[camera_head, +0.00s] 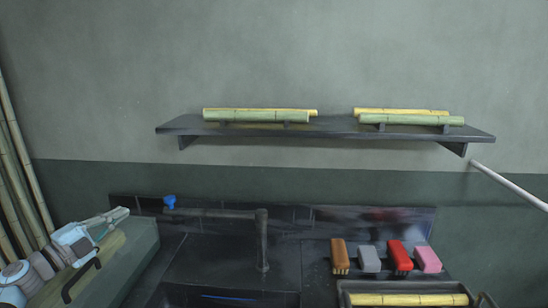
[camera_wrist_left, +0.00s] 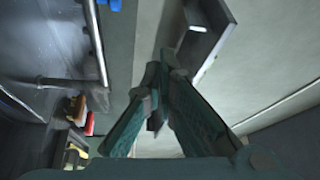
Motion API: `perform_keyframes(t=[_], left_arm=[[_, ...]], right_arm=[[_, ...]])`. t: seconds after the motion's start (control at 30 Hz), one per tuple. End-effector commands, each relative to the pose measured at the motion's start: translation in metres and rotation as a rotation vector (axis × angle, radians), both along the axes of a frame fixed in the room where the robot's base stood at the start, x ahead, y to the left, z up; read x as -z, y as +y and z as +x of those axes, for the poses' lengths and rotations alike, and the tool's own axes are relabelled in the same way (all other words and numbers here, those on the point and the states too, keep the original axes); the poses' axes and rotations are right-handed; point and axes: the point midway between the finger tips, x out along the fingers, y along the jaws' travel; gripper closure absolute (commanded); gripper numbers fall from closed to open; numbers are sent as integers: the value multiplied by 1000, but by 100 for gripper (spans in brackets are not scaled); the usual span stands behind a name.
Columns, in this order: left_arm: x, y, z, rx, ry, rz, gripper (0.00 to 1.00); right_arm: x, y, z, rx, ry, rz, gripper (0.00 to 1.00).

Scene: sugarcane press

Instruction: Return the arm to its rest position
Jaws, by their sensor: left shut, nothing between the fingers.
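My left arm reaches in from the lower left in the head view. Its gripper (camera_head: 121,212) is above the grey-green box at the left, apart from the sink fittings. In the left wrist view the two dark teal fingers of the left gripper (camera_wrist_left: 160,72) come together at their tips, with nothing held between them. My right gripper is in neither view.
A wall shelf (camera_head: 335,127) holds several cane pieces. Below are a sink with a dark faucet (camera_head: 262,240), several coloured brushes (camera_head: 400,256) and a tray (camera_head: 345,288) with cane. A grey-green box (camera_head: 125,265) stands left, near leaning canes (camera_head: 22,165). A white rod (camera_head: 508,184) juts in at right.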

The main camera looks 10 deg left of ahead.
Motion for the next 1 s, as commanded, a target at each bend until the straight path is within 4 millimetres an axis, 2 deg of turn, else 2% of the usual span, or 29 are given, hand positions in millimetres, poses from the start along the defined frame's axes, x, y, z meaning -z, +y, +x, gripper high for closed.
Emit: perform_keyframes(t=[0.03, 0.13, 0.17, 0.23, 0.27, 0.33, 0.4, 0.5, 0.6, 0.73, 1.0], left_arm=[[15, -15, 5, -30, -4, -52, 100], [47, -39, 8, -140, 6, -193, 100], [61, -46, 6, -183, 20, -246, 100], [99, -63, -8, -300, 85, -385, 100], [121, -71, -18, -362, 130, -453, 100], [171, -89, -54, -513, 266, -606, 100], [218, -109, -97, -648, 429, -727, 100], [261, -137, -154, -781, 633, -832, 100], [287, -161, -202, -868, 797, -891, 100], [306, -190, -257, -948, 983, -938, 100], [313, -244, -361, -1057, 1329, -980, 100]], right_arm=[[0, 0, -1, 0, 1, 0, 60], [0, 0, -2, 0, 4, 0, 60], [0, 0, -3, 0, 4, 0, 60], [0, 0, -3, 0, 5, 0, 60], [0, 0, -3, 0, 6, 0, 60], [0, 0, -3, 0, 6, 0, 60], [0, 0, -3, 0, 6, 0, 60], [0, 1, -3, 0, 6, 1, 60], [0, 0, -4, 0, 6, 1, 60], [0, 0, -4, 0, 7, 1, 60], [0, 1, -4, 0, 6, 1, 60]])
